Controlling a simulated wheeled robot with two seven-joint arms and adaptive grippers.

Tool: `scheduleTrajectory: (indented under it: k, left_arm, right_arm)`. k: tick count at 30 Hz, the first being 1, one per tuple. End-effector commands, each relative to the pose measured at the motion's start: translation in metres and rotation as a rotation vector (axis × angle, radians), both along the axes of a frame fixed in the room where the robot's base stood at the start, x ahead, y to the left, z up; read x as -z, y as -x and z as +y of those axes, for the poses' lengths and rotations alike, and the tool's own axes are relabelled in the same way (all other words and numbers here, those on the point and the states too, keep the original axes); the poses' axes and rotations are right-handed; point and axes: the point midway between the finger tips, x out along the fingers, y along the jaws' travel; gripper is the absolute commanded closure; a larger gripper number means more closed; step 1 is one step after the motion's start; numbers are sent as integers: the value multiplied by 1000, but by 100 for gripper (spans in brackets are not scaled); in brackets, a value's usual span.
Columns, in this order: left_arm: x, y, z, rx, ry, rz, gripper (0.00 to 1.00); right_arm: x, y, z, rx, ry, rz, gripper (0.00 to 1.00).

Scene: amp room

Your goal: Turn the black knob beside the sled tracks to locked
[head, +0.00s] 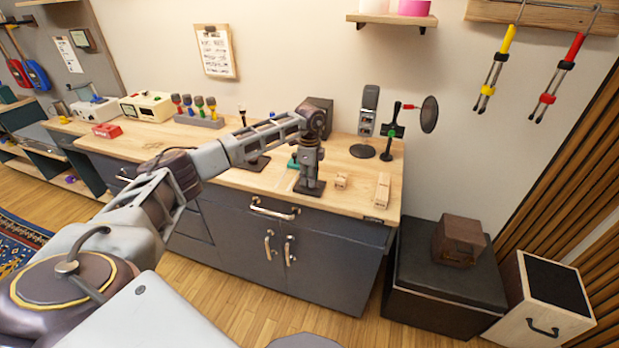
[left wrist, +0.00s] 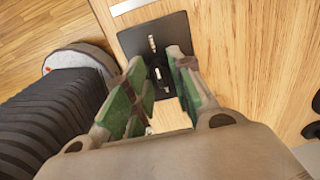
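My left gripper (head: 309,178) points down over a small black plate (head: 310,189) near the front edge of the wooden bench top. In the left wrist view, its two green-padded fingers (left wrist: 157,62) are apart, with a gap between them. The same black plate (left wrist: 153,30) lies beyond the fingertips and has pale slots in a line. I cannot clearly make out the black knob; the fingers cover part of the plate. I cannot tell whether the fingers touch anything. My right gripper is not in view.
Small wooden blocks (head: 382,190) lie right of the gripper on the bench top (head: 345,160). A grey upright device (head: 368,108) and a stand with a dark disc (head: 429,114) are behind. Another black-based stand (head: 252,163) is to the left. Drawers and cabinet doors (head: 330,257) face the floor.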

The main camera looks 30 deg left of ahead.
Motion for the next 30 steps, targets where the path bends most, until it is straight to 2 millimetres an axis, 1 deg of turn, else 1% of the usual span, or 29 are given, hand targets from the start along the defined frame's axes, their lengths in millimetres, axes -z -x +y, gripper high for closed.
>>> scheduleTrajectory:
  k: [1,4,17,23,30]
  left_arm:
    - [0,0,0,0,0,0,87]
    - [0,0,0,0,0,0,100]
    - [-1,0,0,45,0,0,100]
    - [-1,0,0,128,0,-1,100]
    - [-1,0,0,288,0,-1,100]
  right_arm:
    - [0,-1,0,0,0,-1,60]
    - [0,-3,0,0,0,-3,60]
    - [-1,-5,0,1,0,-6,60]
    - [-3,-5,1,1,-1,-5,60]
    - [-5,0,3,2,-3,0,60]
